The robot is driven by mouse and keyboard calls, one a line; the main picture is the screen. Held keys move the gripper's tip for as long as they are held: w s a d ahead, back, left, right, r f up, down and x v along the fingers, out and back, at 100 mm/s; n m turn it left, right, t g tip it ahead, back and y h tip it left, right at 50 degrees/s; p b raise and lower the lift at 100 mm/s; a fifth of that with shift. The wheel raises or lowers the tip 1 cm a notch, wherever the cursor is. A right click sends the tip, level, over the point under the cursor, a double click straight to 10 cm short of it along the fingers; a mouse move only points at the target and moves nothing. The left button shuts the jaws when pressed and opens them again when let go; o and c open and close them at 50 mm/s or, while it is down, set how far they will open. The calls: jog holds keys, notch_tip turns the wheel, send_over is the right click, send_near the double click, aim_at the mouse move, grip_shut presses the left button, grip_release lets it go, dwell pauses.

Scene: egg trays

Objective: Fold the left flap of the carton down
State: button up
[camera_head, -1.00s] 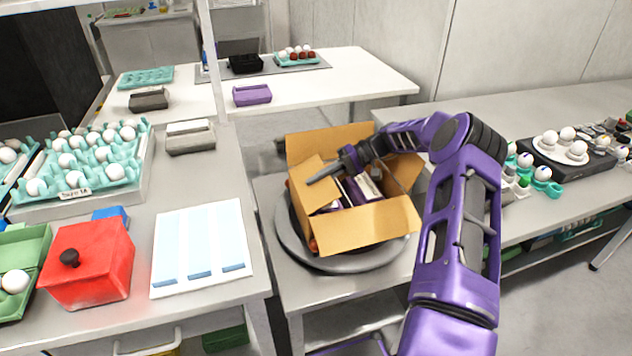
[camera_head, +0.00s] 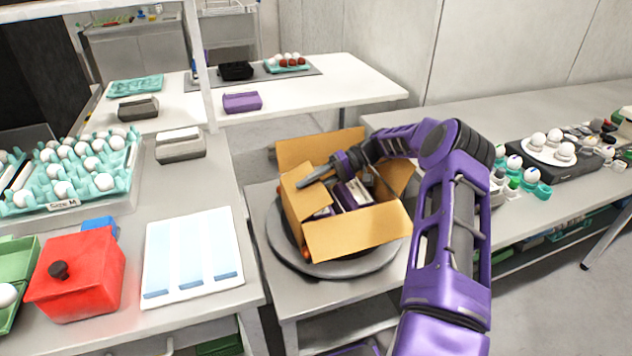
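The open cardboard carton (camera_head: 345,237) stands on a grey round turntable (camera_head: 345,268) on the middle table. Its left flap (camera_head: 304,193) leans inward over the left part of the opening. The back flap (camera_head: 318,147) stands up, and the front flap hangs outward toward me. The right flap (camera_head: 396,176) is partly behind my arm. Dark and white boxed items (camera_head: 352,194) show inside. My gripper (camera_head: 318,178) reaches in from the right, with its fingers at the upper edge of the left flap, seemingly touching it. The fingers look close together, but the gap between them cannot be made out.
The left table holds a red lidded box (camera_head: 76,275), a white tray with blue strips (camera_head: 194,257) and a teal egg tray (camera_head: 104,200). The right bench holds eggs on a dark device (camera_head: 565,163). Bare floor lies at lower right.

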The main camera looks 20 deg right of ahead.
jog(key=v, duration=1.2)
